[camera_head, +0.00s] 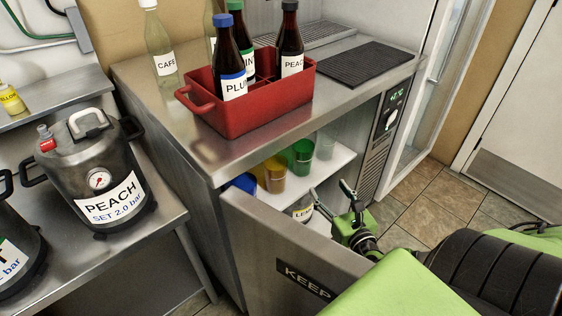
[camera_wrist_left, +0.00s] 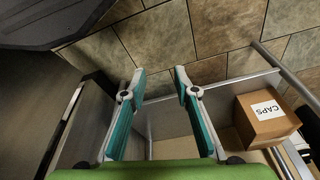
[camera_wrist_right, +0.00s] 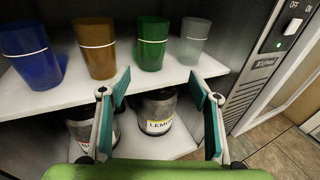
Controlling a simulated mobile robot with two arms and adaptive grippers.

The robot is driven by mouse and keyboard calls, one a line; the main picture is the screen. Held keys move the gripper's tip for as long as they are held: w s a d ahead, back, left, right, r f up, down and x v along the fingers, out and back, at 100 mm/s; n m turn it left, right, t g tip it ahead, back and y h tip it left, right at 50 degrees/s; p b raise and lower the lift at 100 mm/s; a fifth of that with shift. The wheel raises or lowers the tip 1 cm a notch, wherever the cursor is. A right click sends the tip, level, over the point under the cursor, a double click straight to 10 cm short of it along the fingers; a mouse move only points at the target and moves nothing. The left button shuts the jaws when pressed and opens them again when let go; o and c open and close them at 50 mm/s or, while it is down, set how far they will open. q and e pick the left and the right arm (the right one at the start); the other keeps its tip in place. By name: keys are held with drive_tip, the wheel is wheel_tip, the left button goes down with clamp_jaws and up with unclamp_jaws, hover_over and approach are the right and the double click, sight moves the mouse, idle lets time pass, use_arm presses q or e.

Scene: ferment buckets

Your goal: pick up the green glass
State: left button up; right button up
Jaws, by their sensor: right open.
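The green glass (camera_head: 302,156) stands upright on the white upper shelf inside the open cabinet, between an amber glass (camera_head: 272,174) and a clear glass (camera_head: 325,145). In the right wrist view the green glass (camera_wrist_right: 152,43) stands ahead of the fingers, in line with the gap between them. My right gripper (camera_head: 329,196) is open and empty at the cabinet opening, short of the shelf; its fingers also show in the right wrist view (camera_wrist_right: 158,92). My left gripper (camera_wrist_left: 156,82) is open and empty over a drawer or bin, outside the head view.
A blue glass (camera_wrist_right: 28,52) stands left on the shelf. A LEMON jar (camera_wrist_right: 157,110) sits below the shelf. The open cabinet door (camera_head: 285,262) labelled KEEP stands in front. A red bottle carrier (camera_head: 255,107) is on the counter above. A CAPS box (camera_wrist_left: 265,118) lies near my left gripper.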

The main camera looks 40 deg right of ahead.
sight(308, 156)
drive_tip(key=shift+t, duration=0.7)
drive_tip(key=w+r, duration=0.1)
drive_tip(key=w, duration=0.2)
drive_tip(key=w+d+r+b, duration=0.1)
drive_tip(key=w, duration=0.2)
drive_tip(key=w+r, duration=0.1)
drive_tip(key=w, duration=0.2)
drive_tip(key=shift+d+b, duration=0.2)
drive_tip(key=shift+b, duration=0.15)
drive_tip(key=shift+b+x, duration=0.65)
drive_tip(key=shift+x, duration=2.45)
use_arm(q)
drive_tip(key=w+v, duration=0.2)
drive_tip(key=v, duration=0.7)
drive_tip(key=shift+s+a+r+t, duration=0.2)
drive_tip(key=shift+s+r+t, duration=0.1)
drive_tip(key=shift+r, duration=0.35)
use_arm(e)
drive_tip(key=shift+a, duration=0.1)
drive_tip(key=c, duration=1.4)
drive_tip(key=shift+r, duration=0.1)
